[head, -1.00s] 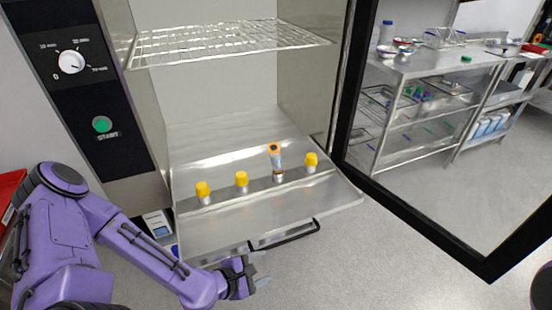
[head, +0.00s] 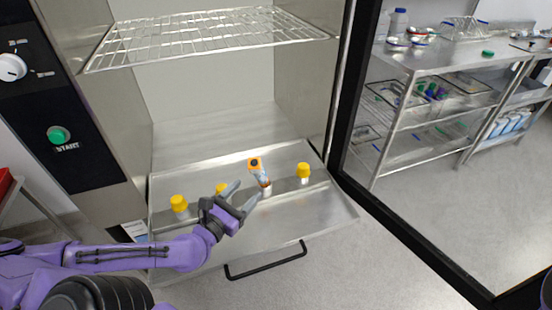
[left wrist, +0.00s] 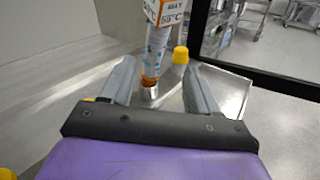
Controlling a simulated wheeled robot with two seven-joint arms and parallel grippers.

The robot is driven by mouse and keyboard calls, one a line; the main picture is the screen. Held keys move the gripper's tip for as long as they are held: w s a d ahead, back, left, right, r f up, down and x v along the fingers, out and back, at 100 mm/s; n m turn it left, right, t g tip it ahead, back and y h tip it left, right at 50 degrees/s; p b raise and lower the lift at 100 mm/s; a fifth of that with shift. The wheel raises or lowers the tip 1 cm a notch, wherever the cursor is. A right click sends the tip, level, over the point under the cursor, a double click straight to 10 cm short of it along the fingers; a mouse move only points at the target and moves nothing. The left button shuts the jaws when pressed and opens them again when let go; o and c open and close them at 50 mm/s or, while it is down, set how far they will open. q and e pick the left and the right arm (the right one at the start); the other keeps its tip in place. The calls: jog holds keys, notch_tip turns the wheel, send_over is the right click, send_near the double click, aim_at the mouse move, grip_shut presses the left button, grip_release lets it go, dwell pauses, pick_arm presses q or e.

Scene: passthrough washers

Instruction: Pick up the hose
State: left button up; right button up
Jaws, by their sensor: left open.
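The hose (head: 263,179) is a short pale blue, translucent tube with an orange square tag on top. It stands on a metal fitting on the pulled-out steel tray (head: 290,222). My left gripper (head: 244,194) is open, its fingers pointing at the hose from the front left. In the left wrist view the hose (left wrist: 155,48) rises between and beyond the two open fingers, and its tag reads "MAX 55°C". No contact with the fingers is visible. My right gripper is not in view.
Yellow-capped fittings stand in the same row: one at left (head: 179,203), one partly hidden behind my left gripper (head: 222,188), one at right (head: 303,171). A wire rack (head: 200,35) hangs above. A black handle (head: 266,262) runs along the tray's front. A glass door stands open at right.

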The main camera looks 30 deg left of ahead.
aim_at(258, 177)
pick_arm(q)
jog(key=w+b, duration=0.2)
jog(key=w, duration=0.4)
jog(key=shift+r, duration=0.1)
jog(key=w+b, duration=0.1)
jog(key=w, duration=0.4)
jog(key=shift+a, duration=0.2)
jog(key=shift+r, duration=0.1)
jog(key=shift+c, duration=0.5)
jog(key=c, duration=1)
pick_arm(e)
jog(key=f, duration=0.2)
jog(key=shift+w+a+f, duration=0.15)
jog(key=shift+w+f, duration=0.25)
